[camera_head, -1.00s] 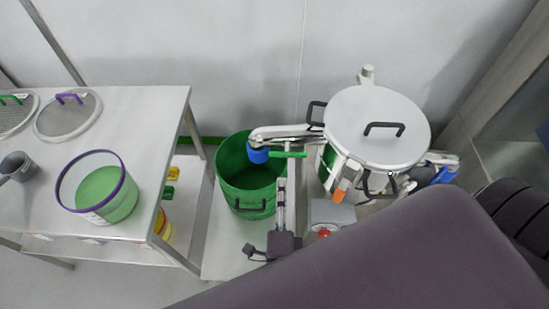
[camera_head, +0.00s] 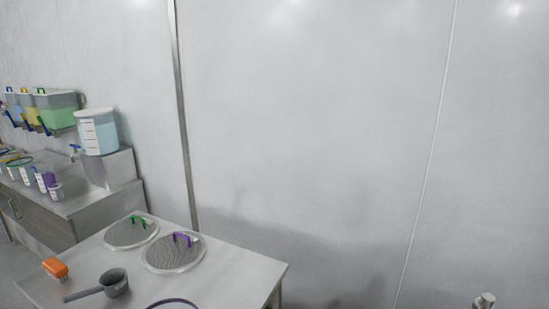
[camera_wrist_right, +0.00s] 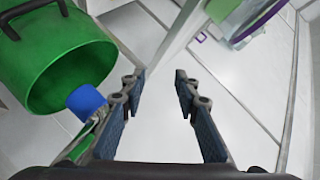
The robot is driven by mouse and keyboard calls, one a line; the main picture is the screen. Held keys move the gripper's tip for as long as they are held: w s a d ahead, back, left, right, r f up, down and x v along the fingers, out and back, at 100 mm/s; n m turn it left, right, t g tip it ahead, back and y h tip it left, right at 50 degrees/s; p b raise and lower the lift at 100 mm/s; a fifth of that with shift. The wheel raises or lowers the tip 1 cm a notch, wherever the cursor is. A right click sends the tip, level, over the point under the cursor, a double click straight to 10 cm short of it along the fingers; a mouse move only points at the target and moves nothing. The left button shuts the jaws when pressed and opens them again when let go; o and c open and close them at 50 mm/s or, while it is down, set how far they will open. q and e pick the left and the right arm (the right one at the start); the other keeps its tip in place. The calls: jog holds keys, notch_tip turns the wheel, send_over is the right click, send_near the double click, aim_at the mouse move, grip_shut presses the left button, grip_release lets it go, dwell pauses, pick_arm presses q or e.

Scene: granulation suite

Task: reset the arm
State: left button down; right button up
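My right gripper (camera_wrist_right: 158,110) shows in the right wrist view with its two dark fingers apart and nothing between them. A green bucket (camera_wrist_right: 50,60) with a dark handle stands to the left of its fingers. A blue cylindrical part (camera_wrist_right: 88,102) sits at the bucket's near side, close to the left finger.
In the head view, a steel table (camera_head: 215,268) carries two round sieves (camera_head: 172,253), a grey scoop (camera_head: 112,282) and an orange brush (camera_head: 55,267). A counter (camera_head: 95,200) with containers stands behind at the left. A bare wall fills the right.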

jog(key=s+d+f+n+g+h, duration=0.3)
jog(key=s+d+n+g+h, duration=0.45)
jog(key=s+d, duration=0.8)
notch_tip(320, 180, down, 26)
jog(key=s+f+g+y+b, duration=0.1)
jog(key=g+y, duration=0.1)
jog(key=g, duration=0.1)
jog(key=s+d+f+g, duration=0.1)
jog(key=s+d+f, duration=0.2)
jog(key=s+f, duration=1.4)
jog(key=shift+s+f+g+b, duration=0.35)
jog(key=shift+s+f+b, duration=0.05)
jog(key=shift+f+b, duration=0.05)
jog(key=shift+n, duration=0.25)
